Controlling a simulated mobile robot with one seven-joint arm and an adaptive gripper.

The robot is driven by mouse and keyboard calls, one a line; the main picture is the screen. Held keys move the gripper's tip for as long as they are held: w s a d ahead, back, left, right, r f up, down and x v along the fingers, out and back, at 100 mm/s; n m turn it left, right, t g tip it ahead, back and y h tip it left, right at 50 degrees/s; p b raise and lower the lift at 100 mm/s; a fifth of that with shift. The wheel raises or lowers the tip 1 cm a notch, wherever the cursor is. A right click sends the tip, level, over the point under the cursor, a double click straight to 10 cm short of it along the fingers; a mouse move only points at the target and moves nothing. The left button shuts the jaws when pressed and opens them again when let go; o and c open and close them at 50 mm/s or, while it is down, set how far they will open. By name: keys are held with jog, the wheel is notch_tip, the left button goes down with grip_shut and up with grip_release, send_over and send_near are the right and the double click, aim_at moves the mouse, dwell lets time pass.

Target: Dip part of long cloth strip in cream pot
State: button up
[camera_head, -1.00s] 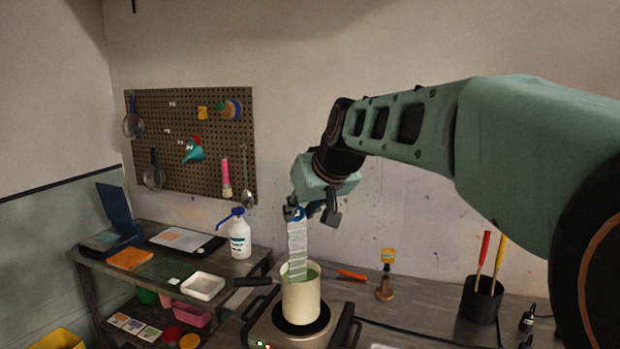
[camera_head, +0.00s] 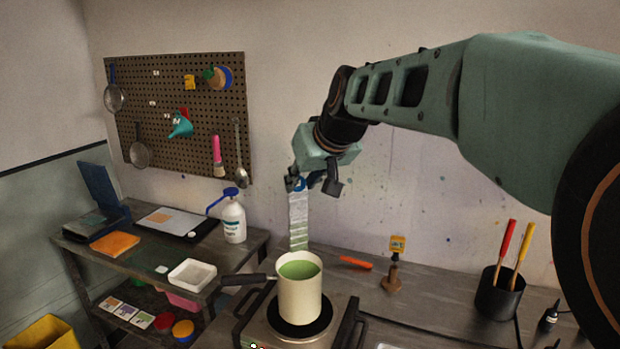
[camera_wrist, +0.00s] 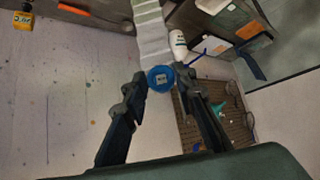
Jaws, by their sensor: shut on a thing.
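The cream pot (camera_head: 300,300) stands upright on a hot plate with its dark handle to the left. Green liquid (camera_head: 299,270) shows inside it. The long cloth strip (camera_head: 299,215) hangs straight down from my gripper (camera_head: 305,184), pale above and green-tinted in its lower part. Its lower end shows at the pot's back rim in the picture; I cannot tell whether it is above or behind the rim. My gripper is shut on the strip's top, where a round blue piece (camera_wrist: 160,78) sits between the fingers. The wrist view also shows the strip (camera_wrist: 152,30).
The hot plate (camera_head: 268,335) sits on the workbench. An orange-handled tool (camera_head: 356,263), a wooden stand (camera_head: 392,278) and a black holder (camera_head: 497,295) with two handles are to the right. A white bottle (camera_head: 234,222) and a white tray (camera_head: 192,274) are on the left shelf.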

aim_at(302, 226)
jog(key=shift+f+b, duration=4.1)
jog(key=shift+f, duration=0.95)
jog(key=shift+w+d, duration=0.1)
jog(key=shift+w+d, duration=0.15)
jog(key=shift+d, duration=0.2)
jog(key=shift+s+a, duration=0.4)
jog(key=shift+a, duration=0.45)
jog(key=shift+w+d, duration=0.1)
jog(key=shift+d, duration=0.05)
jog(key=shift+w+d+b, duration=0.3)
jog(key=shift+d+b, duration=0.05)
jog(key=shift+d, duration=0.3)
